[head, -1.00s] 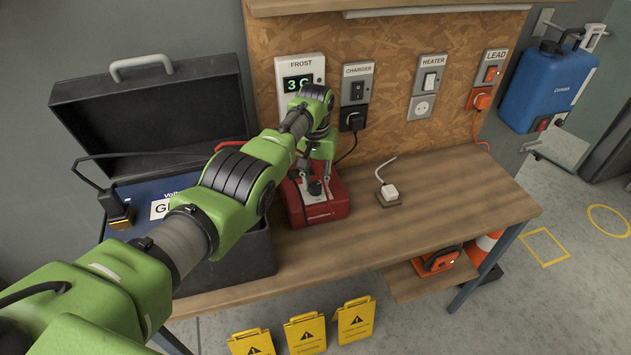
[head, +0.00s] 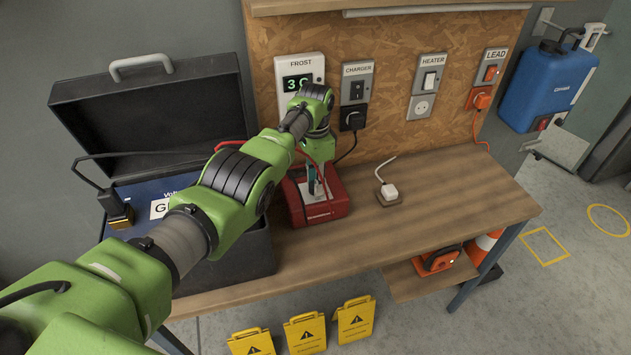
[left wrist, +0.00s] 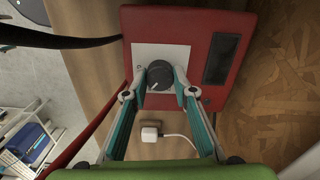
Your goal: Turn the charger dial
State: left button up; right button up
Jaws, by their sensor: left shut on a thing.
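The charger is a red box (head: 335,203) on the workbench, left of its middle. In the left wrist view its red top (left wrist: 206,25) carries a pale plate (left wrist: 142,52) and a round black dial (left wrist: 161,72) with a white pointer mark. My left gripper (head: 316,188) reaches down onto the charger's top from above. In the left wrist view my left gripper's fingertips (left wrist: 160,88) are on either side of the dial, shut on it. In the head view the fingers hide the dial. My right gripper is not in view.
An open dark case (head: 245,250) stands left of the charger. A white plug (head: 389,191) sits on a small block to the right. The board behind holds the frost display (head: 299,84), charger switch (head: 357,91), heater switch (head: 430,80) and lead switch (head: 491,73). The bench's right part is clear.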

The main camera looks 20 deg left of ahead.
pick_arm(q)
jog(key=m, duration=0.5)
jog(key=shift+r+m, duration=0.1)
jog(key=shift+m, duration=0.2)
jog(key=shift+w+m, duration=0.1)
jog(key=shift+m, duration=2.2)
jog(key=o, duration=1.1)
notch_tip(320, 180, up, 12)
